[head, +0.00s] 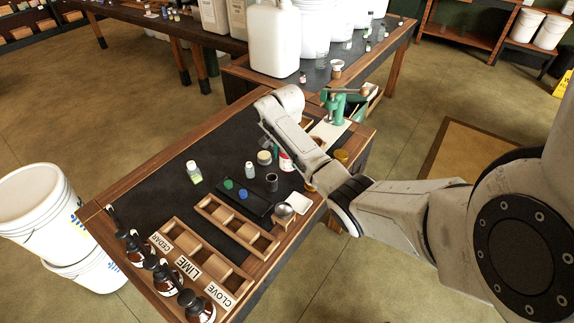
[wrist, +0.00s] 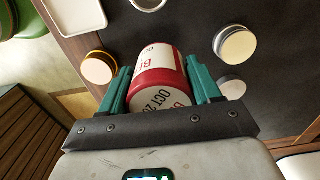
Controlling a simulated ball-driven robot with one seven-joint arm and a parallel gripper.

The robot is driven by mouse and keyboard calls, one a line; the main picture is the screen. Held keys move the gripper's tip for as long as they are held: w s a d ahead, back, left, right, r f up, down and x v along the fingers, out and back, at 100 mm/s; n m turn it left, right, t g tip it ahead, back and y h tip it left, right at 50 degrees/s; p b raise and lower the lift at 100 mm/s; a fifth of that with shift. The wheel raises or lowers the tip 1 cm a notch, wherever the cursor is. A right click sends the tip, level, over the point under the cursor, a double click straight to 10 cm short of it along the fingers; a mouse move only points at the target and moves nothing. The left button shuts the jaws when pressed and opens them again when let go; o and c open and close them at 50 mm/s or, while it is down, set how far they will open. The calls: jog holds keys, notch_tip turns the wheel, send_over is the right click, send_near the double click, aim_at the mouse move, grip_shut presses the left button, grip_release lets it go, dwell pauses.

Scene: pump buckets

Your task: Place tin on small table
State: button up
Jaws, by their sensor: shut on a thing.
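The tin (wrist: 160,80), red and white with printed lettering, is between the two teal fingers of my gripper (wrist: 160,88) in the wrist view. My gripper is shut on it. In the head view the tin (head: 286,162) is mostly hidden behind my arm, and my gripper's fingers cannot be made out there. It is over the right part of the near wooden table (head: 150,175) with a dark top. Whether the tin touches the tabletop cannot be told. Which table is the small one is not clear from the frames.
Near the tin stand a cream-lidded jar (head: 264,157), a dark cup (head: 271,182) and a small bottle (head: 249,170). A wooden divided tray (head: 237,230) and dark pump bottles are nearer. A green press (head: 335,103) stands behind. White buckets (head: 45,215) stand left on the floor.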

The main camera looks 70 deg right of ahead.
aim_at(287, 163)
jog(key=shift+w+d+f, duration=0.15)
jog(key=shift+d+f, duration=0.2)
jog(key=shift+f, duration=1.55)
jog(key=shift+f, duration=0.1)
jog(key=o, duration=1.1)
notch_tip(287, 163, up, 12)
jog(key=shift+r, duration=0.1)
